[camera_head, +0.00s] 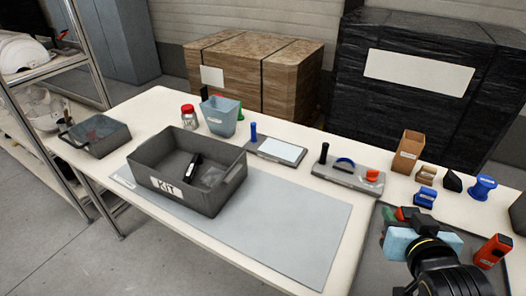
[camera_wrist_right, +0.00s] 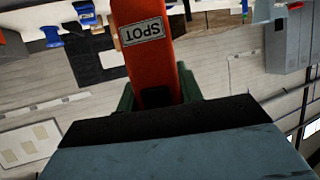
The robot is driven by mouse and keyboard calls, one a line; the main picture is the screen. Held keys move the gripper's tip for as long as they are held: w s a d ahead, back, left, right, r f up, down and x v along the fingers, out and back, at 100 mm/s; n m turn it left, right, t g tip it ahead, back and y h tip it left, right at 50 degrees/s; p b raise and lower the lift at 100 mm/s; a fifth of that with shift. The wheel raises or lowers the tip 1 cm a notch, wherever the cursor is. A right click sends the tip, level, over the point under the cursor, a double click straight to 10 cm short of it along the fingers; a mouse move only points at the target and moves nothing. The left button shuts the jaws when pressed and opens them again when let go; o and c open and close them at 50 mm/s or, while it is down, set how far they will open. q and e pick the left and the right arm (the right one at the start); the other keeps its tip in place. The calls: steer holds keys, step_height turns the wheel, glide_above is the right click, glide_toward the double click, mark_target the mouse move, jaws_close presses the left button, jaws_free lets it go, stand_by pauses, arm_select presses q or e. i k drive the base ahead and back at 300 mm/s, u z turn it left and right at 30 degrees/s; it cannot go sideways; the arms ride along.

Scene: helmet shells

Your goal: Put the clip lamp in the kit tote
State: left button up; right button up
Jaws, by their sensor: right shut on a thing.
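My right gripper (camera_head: 398,222) is at the lower right of the head view, above the dark mat. It is shut on an orange-red thing with a SPOT label, seen close in the right wrist view (camera_wrist_right: 148,62); I take this to be the clip lamp. In the head view only a small red part (camera_head: 404,213) of it shows at the fingers. The grey kit tote (camera_head: 172,191), labelled KIT, stands open on the table, left of the gripper and well apart from it. A black item and a clear packet lie inside. My left gripper is not in view.
An orange-red device (camera_head: 492,250) stands right of my wrist. A tool stand (camera_head: 345,180), a brown box (camera_head: 408,152) and blue items (camera_head: 426,197) line the back. A blue bin (camera_head: 218,116) stands behind the tote. The pale mat (camera_head: 285,228) is clear right of the tote.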

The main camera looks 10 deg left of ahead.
mark_target(180, 163)
steer(key=u, duration=0.9)
steer(key=i, duration=1)
steer(key=u, duration=1.3)
